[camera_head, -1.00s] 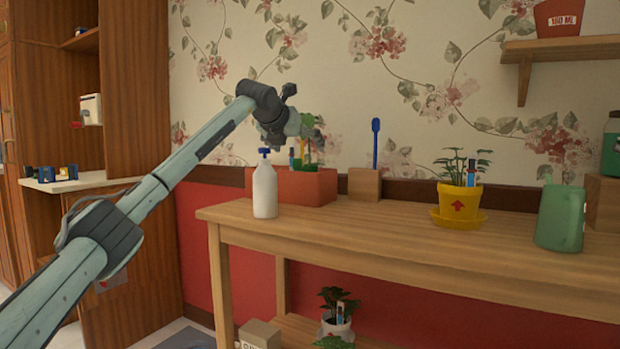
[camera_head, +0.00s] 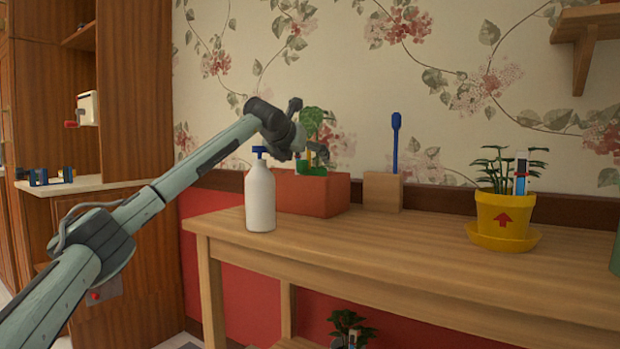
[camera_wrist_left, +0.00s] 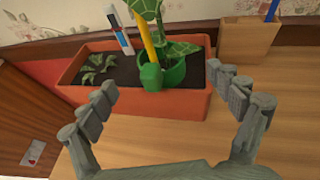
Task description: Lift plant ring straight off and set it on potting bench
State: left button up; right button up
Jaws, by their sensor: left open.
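The plant ring (camera_wrist_left: 176,72) is a green ring with a green tab (camera_wrist_left: 151,78). In the left wrist view it sits low around a leafy stem and a yellow stake (camera_wrist_left: 147,45) in the terracotta planter (camera_wrist_left: 165,107). My left gripper (camera_wrist_left: 168,84) is open, its fingers spread to either side and on the near side of the ring, apart from it. In the head view the gripper (camera_head: 299,150) is just above the planter (camera_head: 322,198), partly hiding the plant. The potting bench (camera_head: 400,245) is the wooden table under the planter. My right gripper is not in view.
A white bottle with a blue top (camera_head: 260,200) stands in front of the planter. A wooden block (camera_head: 383,192) holding a blue tool is right of it. A yellow pot (camera_head: 502,215) stands farther right. The bench middle is clear.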

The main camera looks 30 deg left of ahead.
aim_at(311, 171)
pick_arm(q)
jog(key=shift+w+a+f, duration=0.1)
jog(key=shift+w+f, duration=0.15)
jog(key=shift+f, duration=0.2)
jog(key=shift+x, duration=0.95)
jog(key=p+x, duration=0.1)
jog(key=x, duration=0.3)
jog(key=shift+r, duration=0.1)
jog(key=shift+w+a+f, duration=0.1)
jog(key=shift+w+f, duration=0.15)
jog(key=shift+w, duration=0.25)
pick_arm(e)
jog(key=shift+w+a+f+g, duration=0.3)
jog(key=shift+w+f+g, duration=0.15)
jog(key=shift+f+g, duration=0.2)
pick_arm(q)
jog(key=shift+c, duration=0.6)
jog(key=c, duration=1)
jog(key=shift+r, duration=0.15)
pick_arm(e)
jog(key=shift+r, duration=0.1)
